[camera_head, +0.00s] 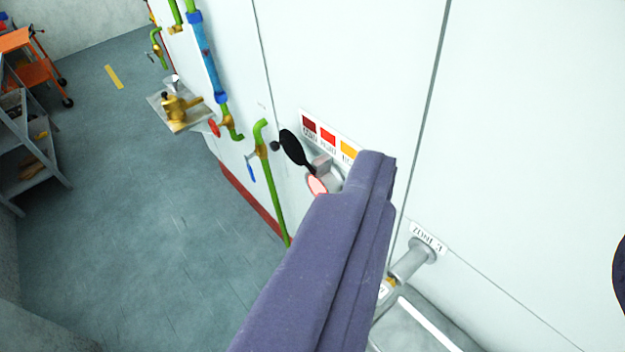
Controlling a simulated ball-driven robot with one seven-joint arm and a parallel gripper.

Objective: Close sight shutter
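A black oval plate (292,148) that looks like the sight shutter is on the white wall panel, left of centre. It has a small dark knob (275,146) at its left. A pink-lit round sight opening (317,184) shows uncovered below and right of the plate, next to a grey block (321,166). My gripper (497,215) has one long purple finger reaching up through the middle, its tip just right of the sight in the picture. The other finger shows only as a dark sliver at the right edge. The fingers are wide apart with nothing between them.
A label with red and orange squares (328,137) is above the sight. A green pipe (271,185) with a blue-handled valve runs left of it. A grey cylinder fitting (412,260) sticks out at lower right. A shelf rack (28,150) stands far left; the floor between is clear.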

